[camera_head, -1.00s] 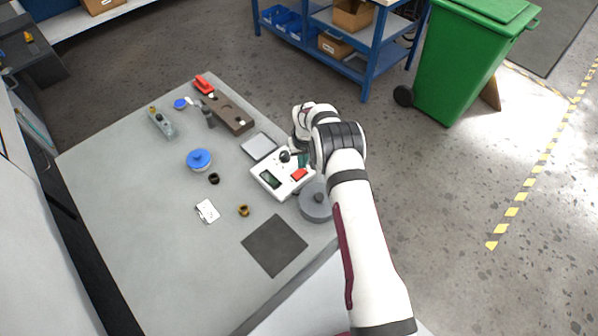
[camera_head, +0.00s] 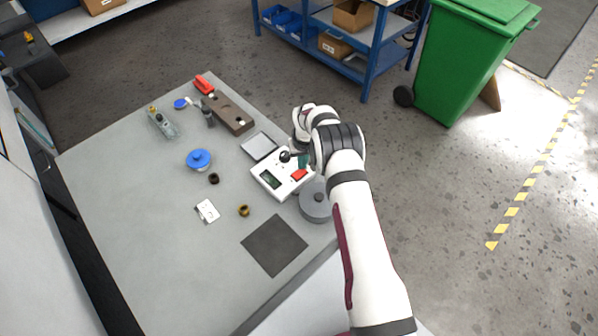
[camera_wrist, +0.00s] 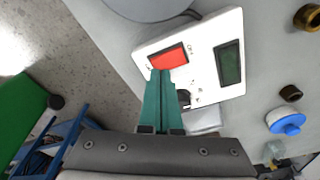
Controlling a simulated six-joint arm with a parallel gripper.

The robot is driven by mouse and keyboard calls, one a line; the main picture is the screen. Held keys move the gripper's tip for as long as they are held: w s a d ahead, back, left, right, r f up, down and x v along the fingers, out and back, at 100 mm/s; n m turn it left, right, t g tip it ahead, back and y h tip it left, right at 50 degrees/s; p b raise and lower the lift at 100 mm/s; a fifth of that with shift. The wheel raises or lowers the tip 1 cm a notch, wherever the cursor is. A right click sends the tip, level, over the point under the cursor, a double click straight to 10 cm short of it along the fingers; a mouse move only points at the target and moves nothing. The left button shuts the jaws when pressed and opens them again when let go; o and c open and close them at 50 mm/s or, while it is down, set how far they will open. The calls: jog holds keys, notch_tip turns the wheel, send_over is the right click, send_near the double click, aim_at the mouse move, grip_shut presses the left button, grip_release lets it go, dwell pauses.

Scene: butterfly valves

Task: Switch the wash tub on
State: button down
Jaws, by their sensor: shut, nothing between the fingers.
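A white control box (camera_head: 267,183) with a red switch (camera_head: 299,175) and a dark display (camera_head: 270,180) lies near the right edge of the grey table. The red switch (camera_wrist: 169,57) and the display (camera_wrist: 229,63) show clearly in the wrist view. A grey round unit (camera_head: 316,205), possibly the wash tub, stands beside the box; part of it shows in the wrist view (camera_wrist: 148,4). My gripper (camera_wrist: 160,73) is shut and empty. Its teal fingertips are at the switch's near edge; I cannot tell whether they touch it. In the head view, my gripper (camera_head: 303,161) is over the box.
A blue-topped valve (camera_head: 199,159) and small rings are to the left. The table's front left is clear.

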jog(key=shift+f, duration=0.65)
jog(key=shift+r, duration=3.55)
notch_tip(320, 180, up, 7)
jog(key=m, duration=0.1)
send_over(302, 171)
jog(key=s+d, duration=0.2)
jog(key=s+d+r+m+g, duration=0.1)
jog(key=s+d+r+m, duration=0.1)
jog(key=s+r, duration=0.65)
jog(key=s+d+r+m, duration=0.2)
jog(key=s+r, duration=0.6)
jog(key=s, duration=0.1)
jog(key=s+d+r+m+g+y, duration=0.1)
jog(key=s+m, duration=0.2)
jog(key=s, duration=1.9)
jog(key=shift+s+d+r+m, duration=0.15)
jog(key=shift+s+d+m, duration=0.05)
jog(key=shift+m, duration=0.1)
